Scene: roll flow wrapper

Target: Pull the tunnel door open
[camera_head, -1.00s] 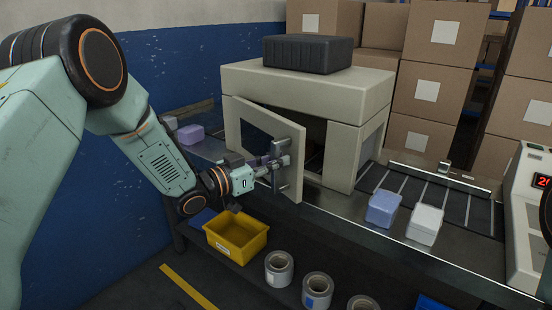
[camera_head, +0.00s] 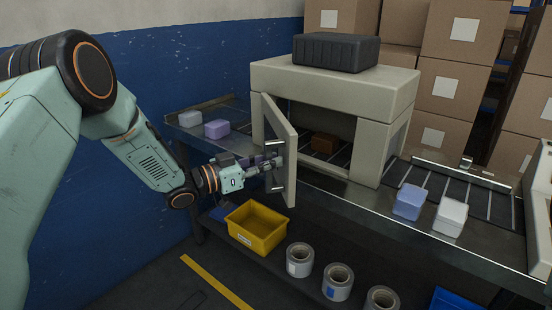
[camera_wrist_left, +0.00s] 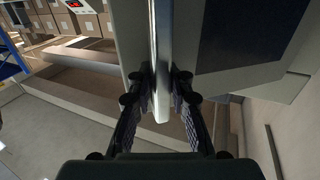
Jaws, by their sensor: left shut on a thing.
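The tunnel door (camera_head: 277,135) is a pale panel with a dark window, hinged at the left of the beige tunnel (camera_head: 330,88). It stands swung well out from the opening. My left gripper (camera_head: 275,166) is at the door's outer side, shut on the door handle (camera_head: 279,176). In the left wrist view the two fingers (camera_wrist_left: 161,100) close on either side of a pale upright bar, with the dark window to the right. The handle is partly hidden by the fingers. A brown box (camera_head: 325,143) shows inside the tunnel. My right gripper is not in view.
A dark case (camera_head: 337,50) lies on the tunnel roof. Lilac (camera_head: 217,128) and white (camera_head: 190,118) boxes sit on the left conveyor, blue (camera_head: 409,201) and white (camera_head: 451,216) ones on the right. A yellow bin (camera_head: 257,228) and tape rolls (camera_head: 338,282) are below.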

